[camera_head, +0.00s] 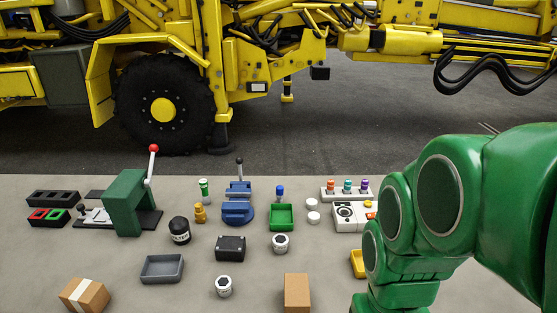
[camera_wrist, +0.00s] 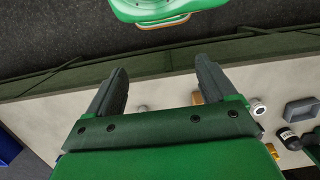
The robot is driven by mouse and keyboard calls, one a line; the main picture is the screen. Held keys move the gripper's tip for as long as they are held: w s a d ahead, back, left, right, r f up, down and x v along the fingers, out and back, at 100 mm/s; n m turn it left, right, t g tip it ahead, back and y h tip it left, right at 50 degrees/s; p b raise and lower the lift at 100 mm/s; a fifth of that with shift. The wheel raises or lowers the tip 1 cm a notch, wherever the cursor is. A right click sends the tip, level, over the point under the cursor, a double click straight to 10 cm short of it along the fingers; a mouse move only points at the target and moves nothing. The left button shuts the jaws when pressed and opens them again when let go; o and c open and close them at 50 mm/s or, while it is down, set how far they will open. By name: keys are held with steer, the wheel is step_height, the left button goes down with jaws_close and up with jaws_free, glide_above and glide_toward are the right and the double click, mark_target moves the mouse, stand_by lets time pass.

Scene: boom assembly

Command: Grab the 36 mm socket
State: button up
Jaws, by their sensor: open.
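Two silver sockets stand on the grey table in the head view: one (camera_head: 280,243) right of the black box, the other (camera_head: 223,286) nearer the front. I cannot read their sizes, so I cannot tell which is the 36 mm one. In the wrist view a white-silver round piece (camera_wrist: 258,107), which looks like a socket, lies right of my gripper (camera_wrist: 160,73). A small pale round thing (camera_wrist: 142,107) shows between the fingers, mostly hidden by the gripper body. My gripper is open with nothing between its fingertips. It is out of the head view.
Cardboard boxes (camera_head: 297,292) (camera_head: 84,295) lie at the front. My green arm covers the right side.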

steer(key=w+a+f+m+y, duration=0.3)
steer(key=w+a+y, duration=0.3)
steer(key=w+a, duration=0.5)
steer(key=m+t+y, duration=0.6)
steer(key=m+y, duration=0.1)
steer(key=m, duration=0.9)
glide_above(277, 240)
steer(key=s+d, duration=0.2)
steer(key=s, duration=0.4)
step_height(277, 240, down, 12)
steer(key=w+d+f+m, duration=0.1)
steer(key=f, duration=0.1)
steer(key=w+d+f+m+t, duration=0.1)
steer(key=d+f+m, duration=0.1)
steer(key=w+d+f+m+t+h, duration=0.1)
steer(key=f, duration=0.1)
steer(key=shift+w+d+m, duration=0.15)
steer(key=shift+w+m, duration=0.15)
steer(key=shift+w, duration=0.1)
steer(key=shift+x, duration=4)
steer(key=shift+s, duration=0.1)
